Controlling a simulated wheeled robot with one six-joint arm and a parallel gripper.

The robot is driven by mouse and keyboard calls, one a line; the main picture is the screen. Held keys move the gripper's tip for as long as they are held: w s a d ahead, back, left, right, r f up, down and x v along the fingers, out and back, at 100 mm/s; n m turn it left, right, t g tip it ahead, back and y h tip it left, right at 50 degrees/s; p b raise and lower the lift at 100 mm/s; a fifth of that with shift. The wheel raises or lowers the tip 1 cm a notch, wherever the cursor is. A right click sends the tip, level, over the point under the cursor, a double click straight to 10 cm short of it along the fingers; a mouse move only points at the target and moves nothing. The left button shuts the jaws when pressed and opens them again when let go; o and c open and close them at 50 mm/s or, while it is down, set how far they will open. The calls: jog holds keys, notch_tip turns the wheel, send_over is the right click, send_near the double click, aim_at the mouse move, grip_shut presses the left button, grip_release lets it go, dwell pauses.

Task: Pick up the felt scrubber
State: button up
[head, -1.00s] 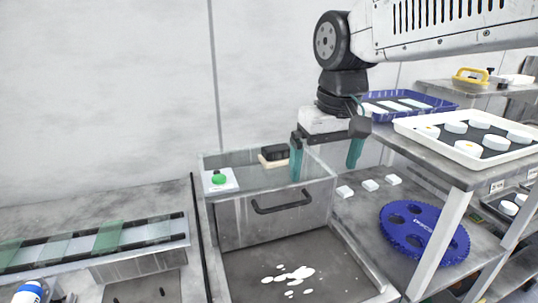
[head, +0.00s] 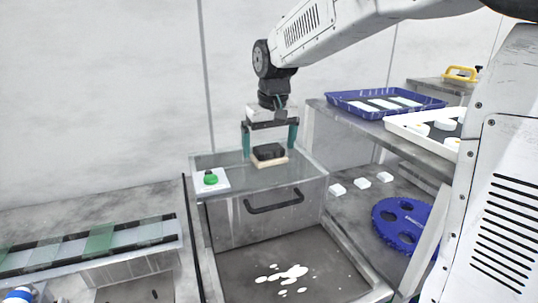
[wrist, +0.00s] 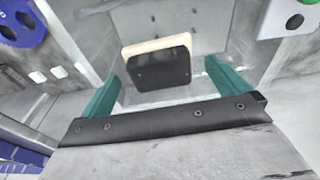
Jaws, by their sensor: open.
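The felt scrubber, a black block (head: 268,151) on a cream felt pad, lies on the clear top of the steel box with a handle (head: 232,222). In the wrist view the scrubber (wrist: 160,66) shows its black back with the cream edge behind it, between and beyond my fingers. My gripper (head: 270,141) is open with teal fingers, one on each side of the scrubber in the head view. The gripper hangs above it and holds nothing. In the wrist view the fingers (wrist: 163,85) appear apart from the scrubber.
A green button on a white plate (head: 210,180) sits left on the same top. At right, a shelf holds a blue tray (head: 388,112) and a white tray (head: 400,130) with white discs. Below are small white blocks (head: 361,184) and a blue perforated disc (head: 402,222).

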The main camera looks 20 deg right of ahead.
jog(key=shift+w+f, duration=0.15)
jog(key=shift+f, duration=0.8)
jog(key=shift+c, duration=0.3)
jog(key=c, duration=1)
jog(key=shift+r, duration=0.15)
